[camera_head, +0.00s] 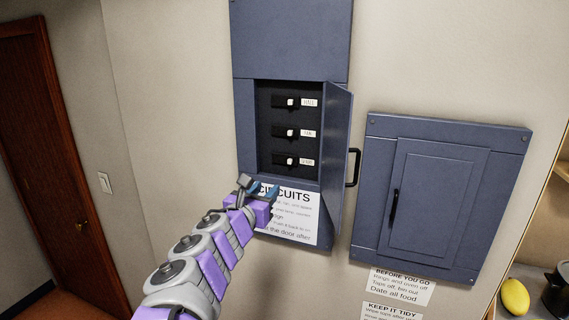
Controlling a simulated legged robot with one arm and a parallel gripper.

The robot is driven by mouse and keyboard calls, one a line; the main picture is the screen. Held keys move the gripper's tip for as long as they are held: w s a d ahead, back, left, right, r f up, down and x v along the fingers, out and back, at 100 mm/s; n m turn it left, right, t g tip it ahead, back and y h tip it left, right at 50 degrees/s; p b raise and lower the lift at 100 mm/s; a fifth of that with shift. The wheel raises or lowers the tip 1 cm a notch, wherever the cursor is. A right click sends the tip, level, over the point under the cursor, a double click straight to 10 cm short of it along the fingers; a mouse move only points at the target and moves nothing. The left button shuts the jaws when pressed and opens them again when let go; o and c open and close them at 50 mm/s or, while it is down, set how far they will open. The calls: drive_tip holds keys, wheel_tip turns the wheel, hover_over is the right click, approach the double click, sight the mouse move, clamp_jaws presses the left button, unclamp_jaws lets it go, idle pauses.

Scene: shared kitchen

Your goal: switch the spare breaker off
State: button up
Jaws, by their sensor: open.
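The blue-grey breaker panel (244,125) is on the wall with its door (339,150) swung open to the right. The levers all sit in a similar position. My gripper (257,186) is open and empty just below the bottom breaker, in front of the panel's lower edge and sign.
The circuits sign (295,215) is partly covered by my gripper. The open door's black handle (352,167) sticks out at right. A second, closed panel (440,195) is further right, with notices (402,286) below. A light switch (105,183) and wooden door (45,150) are at left.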

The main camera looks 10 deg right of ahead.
drive_tip(key=shift+s, duration=0.5)
drive_tip(key=shift+a+p, duration=0.25)
drive_tip(key=shift+p, duration=0.2)
drive_tip(key=shift+d, duration=0.1)
